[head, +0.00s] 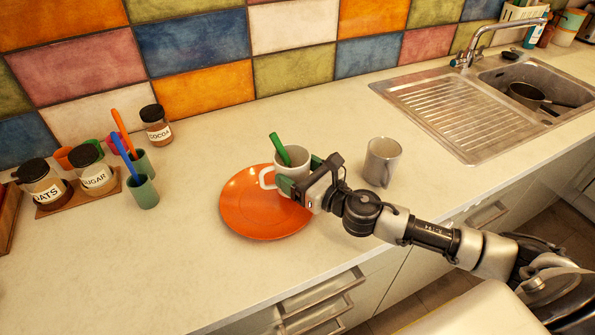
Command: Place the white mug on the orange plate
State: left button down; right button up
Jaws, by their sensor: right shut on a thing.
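The white mug (298,158) is at the right part of the orange plate (245,210), upright, with its handle to the left and a green stick-like thing (279,148) standing out of its top. My right gripper (290,186) is shut on the mug from the front right. The gripper hides the mug's lower right side, so I cannot tell whether its base touches the plate. The plate lies flat on the pale counter. My left gripper is not in view.
A grey mug (381,163) stands close to the right of my right gripper. Jars labelled oats (41,184), sugar (97,176) and cocoa (156,125) and green cups with pens (144,192) stand at left. A sink (500,95) is at right. The counter left of the plate is clear.

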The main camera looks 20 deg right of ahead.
jog(key=shift+f, duration=0.35)
jog(key=o, duration=1.1)
jog(key=shift+c, duration=0.2)
jog(key=shift+r+p, duration=0.3)
jog(key=shift+r, duration=0.25)
jog(key=b+v, duration=0.1)
jog(key=v, duration=0.2)
jog(key=b+v, duration=0.2)
jog(key=v, duration=0.1)
jog(key=b+v, duration=0.1)
jog(key=v, duration=0.2)
jog(key=shift+s+f, duration=0.2)
jog(key=shift+f, duration=0.15)
jog(key=shift+b+v, duration=0.65)
jog(key=shift+v, duration=0.65)
jog(key=shift+r, duration=0.2)
jog(key=shift+s+d, duration=0.1)
